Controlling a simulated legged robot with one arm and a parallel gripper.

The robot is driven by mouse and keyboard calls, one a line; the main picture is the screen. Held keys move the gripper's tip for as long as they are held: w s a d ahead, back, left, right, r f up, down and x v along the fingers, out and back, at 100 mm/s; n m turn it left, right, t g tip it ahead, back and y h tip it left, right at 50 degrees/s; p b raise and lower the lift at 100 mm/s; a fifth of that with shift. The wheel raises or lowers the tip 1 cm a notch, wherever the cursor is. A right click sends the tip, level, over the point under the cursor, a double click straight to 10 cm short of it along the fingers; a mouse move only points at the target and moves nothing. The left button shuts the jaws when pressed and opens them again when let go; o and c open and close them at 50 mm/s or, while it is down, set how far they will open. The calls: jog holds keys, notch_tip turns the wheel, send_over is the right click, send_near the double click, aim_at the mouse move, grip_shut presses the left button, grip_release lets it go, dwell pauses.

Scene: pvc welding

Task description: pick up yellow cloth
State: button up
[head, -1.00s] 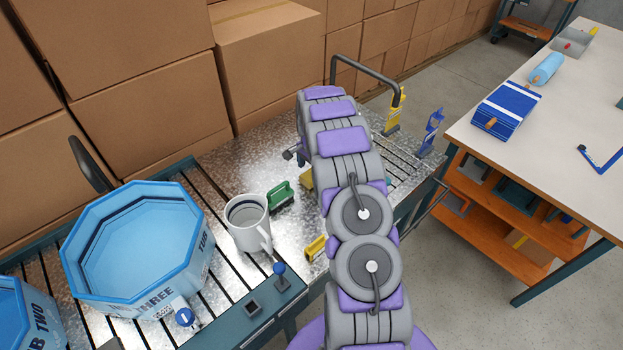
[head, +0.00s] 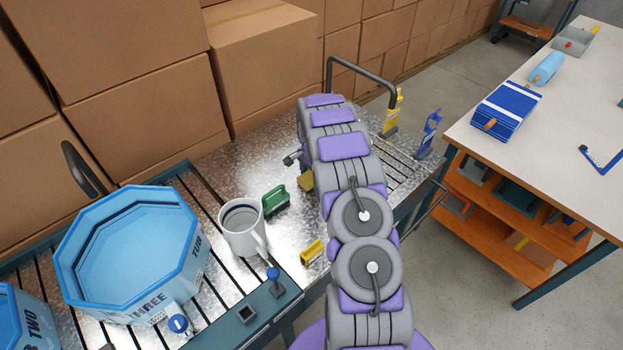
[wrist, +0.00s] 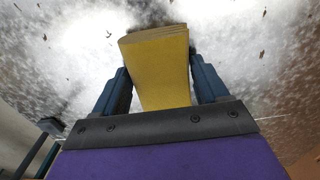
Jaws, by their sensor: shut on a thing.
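The yellow cloth (wrist: 160,70) is a folded, layered block between the two dark blue fingers of my gripper (wrist: 160,88) in the wrist view. My gripper is shut on it, with one finger against each side. The speckled metal surface shows behind the cloth. In the head view a small part of the yellow cloth (head: 306,181) shows at the left edge of my arm. My arm hides the rest of the cloth and the gripper there.
A grey mug (head: 242,228), a green brush (head: 276,200) and a small yellow item (head: 312,251) stand left of my arm on the metal bench (head: 235,165). A blue tub (head: 130,255) stands further left. A curved grey handle (head: 365,72) rises behind. A white table (head: 570,130) is at right.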

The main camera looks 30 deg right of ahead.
jog(key=shift+s+d+f, duration=0.1)
jog(key=shift+f, duration=0.05)
jog(key=shift+a+r, duration=0.2)
jog(key=shift+r, duration=0.1)
notch_tip(320, 180, up, 10)
jog(key=shift+f+p, duration=0.25)
jog(key=shift+p, duration=0.9)
jog(key=o, duration=0.5)
jog(key=shift+c, duration=0.2)
jog(key=c, duration=0.3)
jog(key=shift+c, duration=0.2)
